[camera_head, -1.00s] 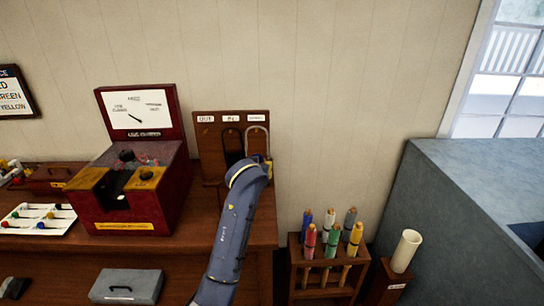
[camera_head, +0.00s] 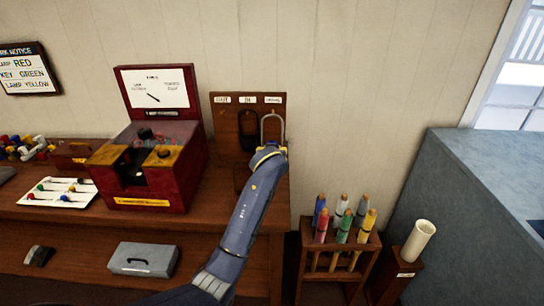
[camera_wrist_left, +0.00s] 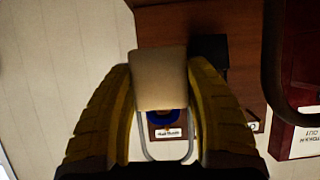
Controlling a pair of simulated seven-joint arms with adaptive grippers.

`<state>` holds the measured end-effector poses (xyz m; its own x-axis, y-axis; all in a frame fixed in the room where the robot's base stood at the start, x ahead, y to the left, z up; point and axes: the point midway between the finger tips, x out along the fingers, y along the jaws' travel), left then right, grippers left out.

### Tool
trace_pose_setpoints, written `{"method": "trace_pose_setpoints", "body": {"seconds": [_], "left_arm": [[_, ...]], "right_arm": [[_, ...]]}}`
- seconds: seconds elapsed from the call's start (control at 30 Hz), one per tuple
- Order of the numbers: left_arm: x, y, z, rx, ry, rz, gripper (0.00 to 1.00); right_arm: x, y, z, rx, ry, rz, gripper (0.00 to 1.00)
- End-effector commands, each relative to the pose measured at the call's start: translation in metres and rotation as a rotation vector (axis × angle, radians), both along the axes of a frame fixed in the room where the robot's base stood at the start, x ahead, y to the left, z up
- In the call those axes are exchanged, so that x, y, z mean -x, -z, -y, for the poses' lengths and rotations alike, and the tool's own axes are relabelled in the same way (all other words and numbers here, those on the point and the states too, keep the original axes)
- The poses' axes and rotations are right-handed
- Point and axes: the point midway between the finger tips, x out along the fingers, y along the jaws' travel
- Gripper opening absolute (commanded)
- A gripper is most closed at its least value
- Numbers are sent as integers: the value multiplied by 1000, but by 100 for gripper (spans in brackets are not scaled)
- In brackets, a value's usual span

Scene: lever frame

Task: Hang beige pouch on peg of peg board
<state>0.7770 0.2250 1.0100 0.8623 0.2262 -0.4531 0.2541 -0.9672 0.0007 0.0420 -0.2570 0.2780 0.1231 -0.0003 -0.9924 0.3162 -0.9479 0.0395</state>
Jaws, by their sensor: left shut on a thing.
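The beige pouch (camera_wrist_left: 160,78) is between the yellow fingers of my left gripper (camera_wrist_left: 162,100), which is shut on it. Its pale wire-like loop shows below it in the left wrist view. In the head view my left gripper (camera_head: 268,155) is at the lower right of the brown peg board (camera_head: 228,125) and hides the pouch body. The loop (camera_head: 272,118) stands up in front of the board, just under the rightmost label. I cannot tell whether the loop is around a peg. A black-looped item (camera_head: 248,128) is at the middle label. My right gripper is not in view.
The dark red box with a dial (camera_head: 155,150) stands left of the board. A white tray (camera_head: 55,192) with coloured pieces lies further left. A rack (camera_head: 340,245) of coloured sticks and a pale tube (camera_head: 419,240) are at the lower right. The wall above is clear.

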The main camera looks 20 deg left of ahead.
Motion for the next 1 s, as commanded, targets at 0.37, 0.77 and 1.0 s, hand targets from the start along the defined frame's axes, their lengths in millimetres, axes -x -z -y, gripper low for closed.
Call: {"method": "trace_pose_setpoints", "body": {"seconds": [0.37, 0.77, 1.0], "left_arm": [[-19, 0, -5, -2, 0, 3, 26], [-38, 1, -10, -2, 0, 4, 26], [-49, 2, -13, -2, 0, 3, 26]], "right_arm": [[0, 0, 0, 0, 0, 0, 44], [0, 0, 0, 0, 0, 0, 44], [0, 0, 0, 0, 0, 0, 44]]}}
